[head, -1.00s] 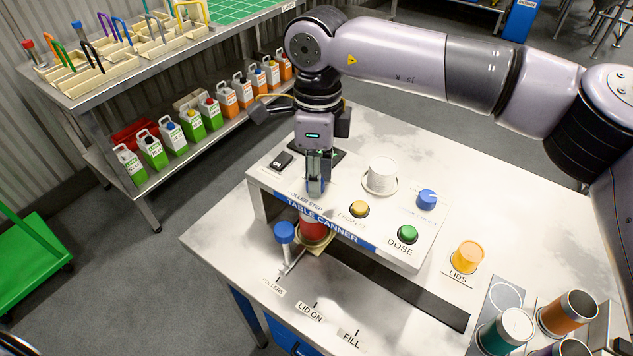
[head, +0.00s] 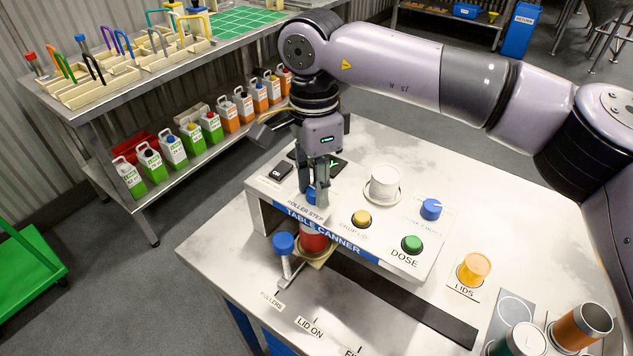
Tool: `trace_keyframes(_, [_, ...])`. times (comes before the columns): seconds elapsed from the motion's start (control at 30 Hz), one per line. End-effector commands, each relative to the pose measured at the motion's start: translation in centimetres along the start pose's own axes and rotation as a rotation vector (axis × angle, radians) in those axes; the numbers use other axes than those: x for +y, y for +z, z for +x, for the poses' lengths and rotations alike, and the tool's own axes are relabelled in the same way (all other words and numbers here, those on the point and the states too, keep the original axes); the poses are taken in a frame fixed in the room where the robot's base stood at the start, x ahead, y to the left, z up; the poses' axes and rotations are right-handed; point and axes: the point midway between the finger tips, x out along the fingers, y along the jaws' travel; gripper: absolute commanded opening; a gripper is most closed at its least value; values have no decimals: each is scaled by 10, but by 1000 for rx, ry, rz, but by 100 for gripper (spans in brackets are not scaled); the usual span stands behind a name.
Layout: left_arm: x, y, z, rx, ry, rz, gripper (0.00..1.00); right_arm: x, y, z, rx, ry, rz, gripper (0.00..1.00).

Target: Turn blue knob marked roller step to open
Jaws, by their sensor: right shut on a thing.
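The blue knob marked ROLLER STEP (head: 311,194) sits on the top panel of the table canner (head: 332,237), behind its printed label. Only a small part of the knob shows between my fingers. My right gripper (head: 313,188) points down from above and is shut on this knob. Which way the knob's pointer faces is hidden by the fingers. A second blue knob (head: 431,209) stands at the right of the panel with a white pointer line. My left gripper does not show.
The panel also carries a yellow button (head: 361,219), a green DOSE button (head: 412,244) and a white cup (head: 385,183). A blue-topped lever (head: 284,243) and a red can (head: 314,240) are at the canner's front. Orange lids (head: 474,268) stand to the right.

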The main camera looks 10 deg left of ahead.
Motion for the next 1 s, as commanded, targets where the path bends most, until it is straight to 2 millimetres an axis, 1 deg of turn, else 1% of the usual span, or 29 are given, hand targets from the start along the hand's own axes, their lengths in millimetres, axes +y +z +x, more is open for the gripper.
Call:
trace_keyframes(0.33, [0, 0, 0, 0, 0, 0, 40, 0, 0, -1, 0, -2, -3, 0])
trace_keyframes(0.37, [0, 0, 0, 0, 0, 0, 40, 0, 0, -1, 0, -2, -3, 28])
trace_keyframes(0.63, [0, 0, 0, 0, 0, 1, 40, 0, 0, 0, 0, -1, -2, 46])
trace_keyframes(0.9, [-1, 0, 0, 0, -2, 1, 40, 0, 0, 0, 0, -1, -2, 47])
trace_keyframes(1.0, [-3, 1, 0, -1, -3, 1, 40, 0, 0, -4, 0, -2, -1, 47])
